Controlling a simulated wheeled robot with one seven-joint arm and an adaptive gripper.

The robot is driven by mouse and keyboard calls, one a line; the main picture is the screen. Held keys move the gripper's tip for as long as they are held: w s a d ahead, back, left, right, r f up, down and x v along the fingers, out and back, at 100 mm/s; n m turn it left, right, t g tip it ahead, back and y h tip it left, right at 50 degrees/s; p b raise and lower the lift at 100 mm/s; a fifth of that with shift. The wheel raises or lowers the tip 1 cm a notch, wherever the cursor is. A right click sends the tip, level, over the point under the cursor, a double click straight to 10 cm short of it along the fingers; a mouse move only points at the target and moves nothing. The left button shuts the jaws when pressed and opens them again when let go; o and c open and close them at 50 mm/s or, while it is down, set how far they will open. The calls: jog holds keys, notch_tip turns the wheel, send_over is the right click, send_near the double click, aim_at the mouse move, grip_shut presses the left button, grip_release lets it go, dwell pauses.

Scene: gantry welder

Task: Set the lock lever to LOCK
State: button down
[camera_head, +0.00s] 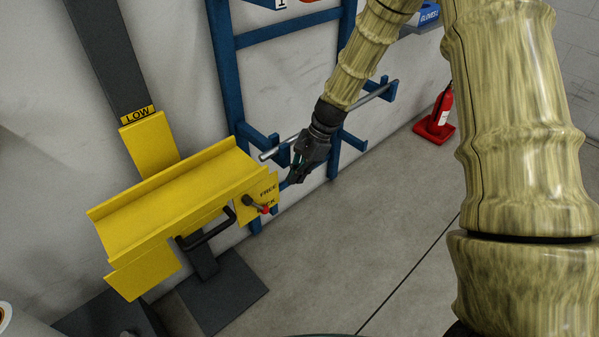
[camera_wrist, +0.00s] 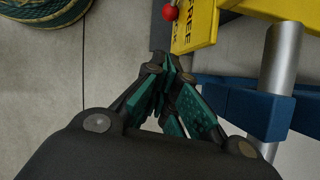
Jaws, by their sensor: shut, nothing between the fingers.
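The lock lever (camera_head: 252,202) is a short dark handle with a red ball knob (camera_head: 265,210). It is on a yellow label plate (camera_head: 272,183) at the right end of a yellow carriage. The lever points right and slightly down, and its knob covers part of the lower word, of which "CK" shows; "FREE" is above it. In the wrist view the knob (camera_wrist: 170,13) is at the top, left of the plate (camera_wrist: 198,30). My gripper (camera_head: 288,184) is shut and empty, just right of the plate. Its fingertips (camera_wrist: 165,58) are below the plate's end in the wrist view; contact cannot be told.
A black handle (camera_head: 207,235) sticks out from the carriage (camera_head: 170,195) front. A blue rack (camera_head: 225,75) with a metal bar (camera_head: 375,93) stands behind my gripper. A red fire extinguisher (camera_head: 440,108) stands at the right. The grey floor (camera_head: 390,210) in front is clear.

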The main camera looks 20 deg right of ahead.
aim_at(258, 206)
jog(key=a+f, duration=0.6)
jog(key=shift+s+a+f+b, duration=0.15)
jog(key=shift+s+f+b, duration=0.2)
jog(key=shift+f, duration=0.05)
jog(key=shift+s+a+f+g+y, duration=0.25)
jog(key=shift+a+f+y, duration=0.3)
jog(key=shift+y, duration=0.15)
jog(key=shift+s+a+f+g+y, duration=0.1)
jog(key=shift+a+f+g+y, duration=0.1)
jog(key=shift+a+f+y, duration=0.4)
jog(key=shift+s+a+f+g+y, duration=0.25)
jog(key=shift+a+f+y, duration=0.15)
jog(key=shift+y, duration=0.4)
jog(key=shift+d+p, duration=0.15)
jog(key=shift+p, duration=0.15)
